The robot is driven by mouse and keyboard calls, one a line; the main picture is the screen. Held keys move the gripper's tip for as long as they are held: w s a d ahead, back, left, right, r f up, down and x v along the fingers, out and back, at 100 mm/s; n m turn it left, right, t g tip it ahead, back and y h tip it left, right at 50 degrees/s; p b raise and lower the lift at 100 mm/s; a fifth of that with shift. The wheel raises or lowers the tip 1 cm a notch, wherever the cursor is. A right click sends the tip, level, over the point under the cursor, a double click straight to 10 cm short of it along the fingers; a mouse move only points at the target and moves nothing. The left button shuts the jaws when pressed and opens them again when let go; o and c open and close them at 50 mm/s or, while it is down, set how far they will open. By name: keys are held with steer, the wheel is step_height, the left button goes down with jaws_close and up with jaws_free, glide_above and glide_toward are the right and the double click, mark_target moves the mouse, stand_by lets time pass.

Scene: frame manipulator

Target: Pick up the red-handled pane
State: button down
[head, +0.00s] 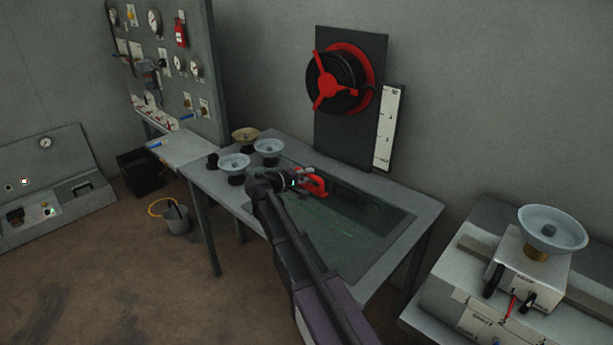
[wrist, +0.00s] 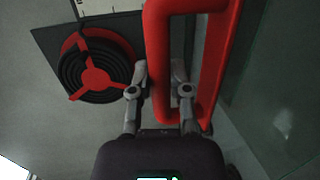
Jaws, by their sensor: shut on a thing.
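The red handle (head: 316,186) is a thick red loop. It fills the upper middle of the wrist view (wrist: 214,60). My gripper (head: 299,182) is shut on one bar of this loop, with a grey finger on each side of the bar in the wrist view (wrist: 160,88). The dark greenish see-through pane (head: 350,212) shows at the table top in the head view. Its glass also shows right of the handle in the wrist view (wrist: 268,80). I cannot tell whether the pane rests on the table or is slightly raised. My arm covers part of it.
The grey table (head: 428,212) carries pale dishes (head: 268,147) and a tan dish (head: 245,135) at its far left. Behind it, a red-and-black reel (head: 338,80) hangs beside a white scale board (head: 389,128). A bench with a scale (head: 530,262) stands right; a bucket (head: 176,220) stands left.

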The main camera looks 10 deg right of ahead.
steer(key=shift+r+p, duration=0.45)
steer(key=shift+r, duration=0.25)
steer(key=shift+r, duration=0.15)
stand_by(0.3)
steer(key=shift+r+p, duration=1.15)
steer(key=shift+p, duration=0.15)
steer(key=shift+s, duration=0.1)
